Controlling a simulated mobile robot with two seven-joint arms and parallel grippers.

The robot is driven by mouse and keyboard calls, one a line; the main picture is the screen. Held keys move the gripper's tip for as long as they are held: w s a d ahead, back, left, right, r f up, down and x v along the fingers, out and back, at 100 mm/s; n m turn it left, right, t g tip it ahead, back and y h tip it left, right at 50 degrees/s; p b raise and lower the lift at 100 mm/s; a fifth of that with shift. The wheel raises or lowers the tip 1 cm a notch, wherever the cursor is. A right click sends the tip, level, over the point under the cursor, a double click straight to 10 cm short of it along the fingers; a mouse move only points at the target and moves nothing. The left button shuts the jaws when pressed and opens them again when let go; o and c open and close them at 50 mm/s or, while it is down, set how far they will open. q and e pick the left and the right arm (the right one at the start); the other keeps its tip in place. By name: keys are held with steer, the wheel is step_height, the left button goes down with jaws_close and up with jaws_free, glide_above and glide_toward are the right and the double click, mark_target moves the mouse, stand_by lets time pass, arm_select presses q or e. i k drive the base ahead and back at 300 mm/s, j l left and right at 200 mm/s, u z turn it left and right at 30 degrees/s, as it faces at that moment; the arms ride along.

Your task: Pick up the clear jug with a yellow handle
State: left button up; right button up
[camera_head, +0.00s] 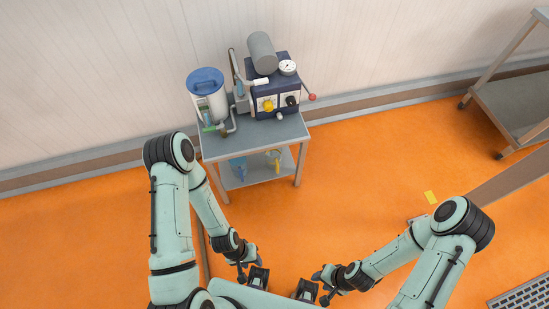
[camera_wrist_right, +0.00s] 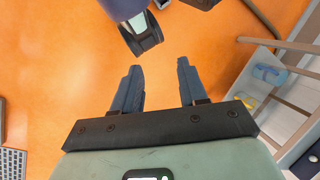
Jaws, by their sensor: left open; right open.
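The clear jug with a yellow handle (camera_head: 273,157) stands on the lower shelf of the grey metal cart, on the right side, partly shaded by the top shelf. Its yellow handle also shows in the right wrist view (camera_wrist_right: 247,101), at the right. A blue clear jug (camera_head: 238,167) is beside it to the left. My left gripper (camera_head: 258,276) and my right gripper (camera_head: 307,291) are low in the head view, well apart from the cart. In the right wrist view the right gripper's fingers (camera_wrist_right: 160,78) are spread, with only floor between them.
The cart's grey top (camera_head: 262,133) carries a white container with a blue lid (camera_head: 206,90) and a blue machine with a gauge (camera_head: 275,95). The wall is behind. Another shelf unit (camera_head: 515,100) is at the right. Orange floor lies clear between me and the cart.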

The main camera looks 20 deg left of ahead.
mark_target(275, 160)
steer(key=i+j+u, duration=0.1)
steer(key=j, duration=0.3)
steer(key=i+j+u, duration=0.1)
steer(key=j, duration=0.3)
steer(key=i+j+u, duration=0.1)
steer(key=j, duration=0.25)
steer(key=i+j, duration=0.25)
steer(key=i+j+u, duration=0.15)
steer(key=j, duration=0.35)
